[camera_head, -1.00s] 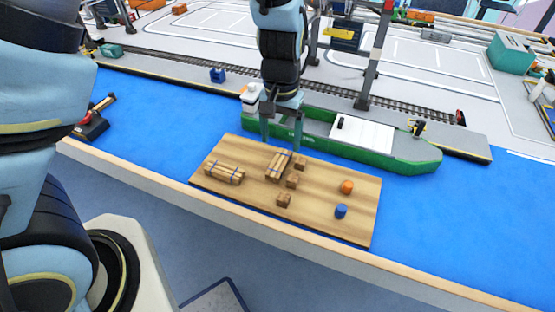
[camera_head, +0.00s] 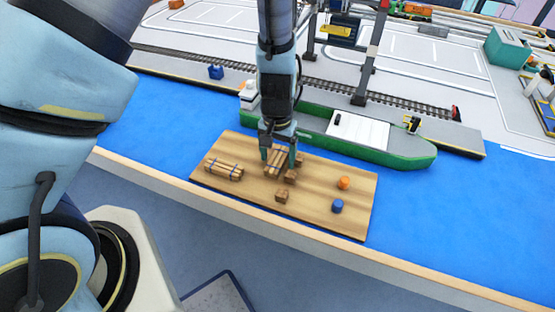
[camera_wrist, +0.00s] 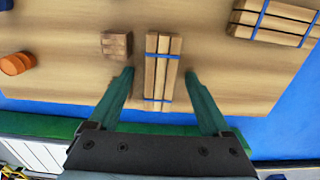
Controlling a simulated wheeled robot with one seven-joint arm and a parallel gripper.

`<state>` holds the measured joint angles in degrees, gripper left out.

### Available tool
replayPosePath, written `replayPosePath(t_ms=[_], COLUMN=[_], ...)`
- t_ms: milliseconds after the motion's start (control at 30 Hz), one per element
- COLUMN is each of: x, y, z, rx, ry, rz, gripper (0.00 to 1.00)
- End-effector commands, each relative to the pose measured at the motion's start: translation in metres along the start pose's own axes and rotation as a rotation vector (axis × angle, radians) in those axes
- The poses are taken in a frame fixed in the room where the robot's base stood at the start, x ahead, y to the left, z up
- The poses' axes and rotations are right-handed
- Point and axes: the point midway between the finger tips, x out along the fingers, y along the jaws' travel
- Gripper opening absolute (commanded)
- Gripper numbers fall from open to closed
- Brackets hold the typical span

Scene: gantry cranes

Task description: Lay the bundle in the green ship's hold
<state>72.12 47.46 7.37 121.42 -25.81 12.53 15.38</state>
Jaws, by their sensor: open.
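A bundle of wooden planks with blue straps (camera_wrist: 161,70) lies on the wooden board (camera_head: 328,210); it also shows in the head view (camera_head: 276,163). My gripper (camera_wrist: 160,78) is open, its teal fingers one on each side of the bundle's near end, apart from it in the wrist view. In the head view my gripper (camera_head: 279,159) is down over the bundle and partly hides it. A second strapped bundle (camera_head: 224,169) lies to the left on the board. The green ship (camera_head: 395,157) floats behind the board, with a white hatch cover on deck; the open hold is partly hidden by my arm.
An orange barrel (camera_head: 343,183) and a blue barrel (camera_head: 337,206) stand at the board's right. Crane legs (camera_head: 370,60) rise from the quay behind the ship.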

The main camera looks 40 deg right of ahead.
Motion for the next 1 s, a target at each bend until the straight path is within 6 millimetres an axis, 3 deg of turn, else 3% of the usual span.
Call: replayPosePath(t_ms=[67,767,1000], x=[0.0,-0.0002,-0.0003], y=[0.0,-0.0001,-0.0001], z=[0.0,0.0002,0.0002], rx=[0.0,0.0,0.0], ry=[0.0,-0.001,-0.001], rz=[0.0,0.0,0.0], gripper=[0.8,0.01,0.0])
